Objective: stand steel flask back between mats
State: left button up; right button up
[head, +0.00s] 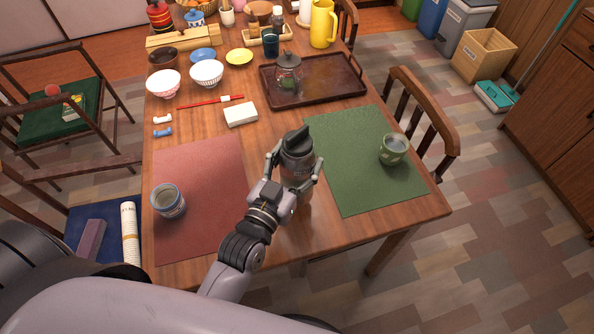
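The steel flask (297,158), grey with a dark lid, is upright over the bare wood strip between the red mat (205,220) and the green mat (350,185). My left gripper (298,156) is around the flask's body, with one finger on each side, and looks shut on it. The gripper and wrist hide the flask's lower part, so I cannot tell whether its base touches the table. My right gripper is not in view.
A grey-blue cup (168,202) stands on the red mat, and a green mug (393,149) stands on the green mat. A brown tray (335,86) with a glass jar (288,72) lies behind. A white block (240,114) lies behind-left of the flask.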

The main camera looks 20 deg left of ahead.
pick_arm(q)
notch_tip(320, 180, down, 3)
jog(key=shift+f, duration=0.4)
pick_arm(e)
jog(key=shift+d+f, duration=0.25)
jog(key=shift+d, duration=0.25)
pick_arm(q)
jog(key=shift+f, duration=0.1)
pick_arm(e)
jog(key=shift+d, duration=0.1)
pick_arm(q)
jog(key=o, duration=2)
jog(key=shift+f+b, duration=0.2)
jog(key=shift+b, duration=0.1)
jog(key=shift+c, duration=0.2)
